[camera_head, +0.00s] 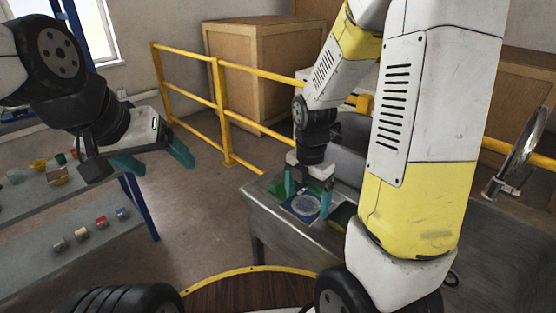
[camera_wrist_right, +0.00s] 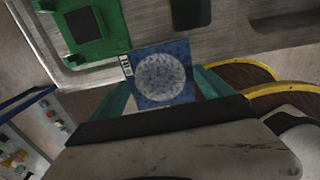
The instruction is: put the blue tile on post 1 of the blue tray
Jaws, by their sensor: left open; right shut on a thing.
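The blue tile (camera_head: 305,206) is a square plate with a large pale speckled disc on its face. In the right wrist view the tile (camera_wrist_right: 160,75) sits between the teal fingers of my right gripper (camera_wrist_right: 164,88), with a small black-and-white label at its left edge. In the head view my right gripper (camera_head: 307,196) is shut on the tile over the grey metal counter; I cannot tell whether the tile touches the counter. My left gripper (camera_head: 153,157) is open and empty, in the air at the left. I cannot make out a blue tray or its posts.
A green tray-like fixture (camera_wrist_right: 88,32) with a dark square lies beside the tile; a green piece (camera_head: 268,180) shows on the counter. Shelves (camera_head: 75,240) with small coloured items stand at the left. A yellow railing (camera_head: 222,110) runs behind. A curved tap (camera_head: 520,150) stands at the right.

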